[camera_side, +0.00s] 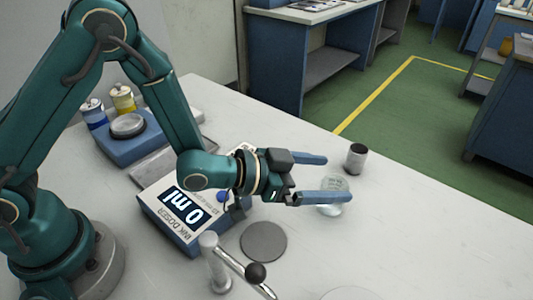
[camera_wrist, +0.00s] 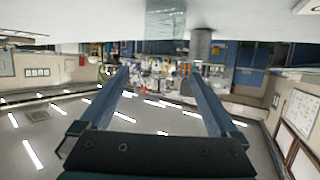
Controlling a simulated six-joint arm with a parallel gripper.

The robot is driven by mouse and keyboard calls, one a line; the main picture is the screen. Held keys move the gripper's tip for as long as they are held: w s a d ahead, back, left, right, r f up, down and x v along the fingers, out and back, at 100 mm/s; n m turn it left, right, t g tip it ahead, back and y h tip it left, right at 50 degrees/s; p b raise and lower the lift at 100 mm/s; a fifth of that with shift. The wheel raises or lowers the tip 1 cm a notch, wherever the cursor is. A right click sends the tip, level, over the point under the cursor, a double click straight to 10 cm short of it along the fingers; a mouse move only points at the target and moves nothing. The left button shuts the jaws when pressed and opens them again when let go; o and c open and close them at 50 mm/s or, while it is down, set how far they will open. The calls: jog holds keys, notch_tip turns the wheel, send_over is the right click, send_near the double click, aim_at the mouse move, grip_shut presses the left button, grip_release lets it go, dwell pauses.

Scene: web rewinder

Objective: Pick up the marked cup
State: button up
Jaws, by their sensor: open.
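A clear cup (camera_side: 334,210) with faint marks on its wall stands on the pale bench in the side view. The near finger hides part of it. In the wrist view, which is upside down, the clear cup (camera_wrist: 165,20) shows at the top, beyond the fingertips and about in line with the gap between them. My gripper (camera_side: 338,178) is open, with two blue fingers spread and nothing between them. It also shows in the wrist view (camera_wrist: 156,76). I cannot tell exactly how far the fingertips are from the cup.
A grey metal cylinder (camera_side: 356,158) stands close behind the clear cup; the wrist view shows it too (camera_wrist: 201,45). An ink doser (camera_side: 185,212) reading "0 ml", a dark disc (camera_side: 264,242) and a lever with a black knob (camera_side: 256,272) are nearer. The bench at right is clear.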

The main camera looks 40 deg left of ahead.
aim_at(344, 187)
notch_tip(344, 187, down, 2)
jog(key=shift+f, duration=0.25)
jog(key=shift+x, duration=0.9)
jog(key=shift+w+d+f, duration=0.3)
jog(key=shift+w, duration=0.15)
jog(key=c, duration=1.4)
jog(key=shift+r, duration=0.2)
